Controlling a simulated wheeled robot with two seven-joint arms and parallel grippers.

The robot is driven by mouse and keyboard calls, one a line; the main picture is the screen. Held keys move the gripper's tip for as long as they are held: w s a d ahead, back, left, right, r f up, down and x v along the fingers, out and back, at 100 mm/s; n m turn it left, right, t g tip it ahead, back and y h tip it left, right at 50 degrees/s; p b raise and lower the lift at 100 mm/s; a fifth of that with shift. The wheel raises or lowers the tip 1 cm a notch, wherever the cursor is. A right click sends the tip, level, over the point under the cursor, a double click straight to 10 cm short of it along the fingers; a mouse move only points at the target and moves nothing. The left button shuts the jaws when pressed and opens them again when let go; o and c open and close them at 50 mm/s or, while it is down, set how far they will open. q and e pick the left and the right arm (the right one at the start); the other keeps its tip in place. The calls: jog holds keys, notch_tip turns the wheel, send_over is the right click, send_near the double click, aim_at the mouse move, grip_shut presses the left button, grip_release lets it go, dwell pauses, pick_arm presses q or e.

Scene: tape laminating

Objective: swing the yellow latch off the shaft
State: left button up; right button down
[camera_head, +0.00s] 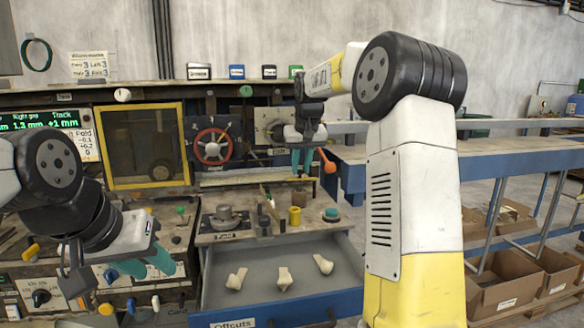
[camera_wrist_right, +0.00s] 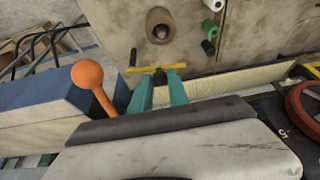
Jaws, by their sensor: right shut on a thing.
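My right gripper (camera_head: 302,168) is at the back of the machine, beside a lever with an orange ball (camera_head: 322,166). In the right wrist view, its teal fingers (camera_wrist_right: 159,80) close on the dark middle of a narrow yellow bar, which looks like the yellow latch (camera_wrist_right: 136,69). The bar runs crosswise at the fingertips. The orange ball lever (camera_wrist_right: 88,75) stands left of the fingers there, apart from them. I cannot make out the shaft or whether the latch is on it. My left gripper (camera_head: 146,268) is open and empty above the control panel at lower left.
A red handwheel (camera_head: 213,146) and a yellow-framed window (camera_head: 140,146) are left of my right gripper. An open drawer (camera_head: 235,292) with several pale pieces juts out in front. A yellow cylinder (camera_head: 295,216) stands on the worktop. A blue-edged table (camera_head: 352,177) is at right.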

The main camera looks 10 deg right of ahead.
jog(key=shift+w+m+h, duration=0.4)
jog(key=shift+m, duration=0.65)
jog(key=shift+w+m+h, duration=0.4)
jog(key=shift+m, duration=0.65)
jog(key=shift+d, duration=0.1)
jog(key=c, duration=1.3)
grip_release()
jog(key=shift+o, duration=0.2)
jog(key=v, duration=0.8)
jog(key=shift+w, duration=0.15)
jog(key=shift+c, duration=0.4)
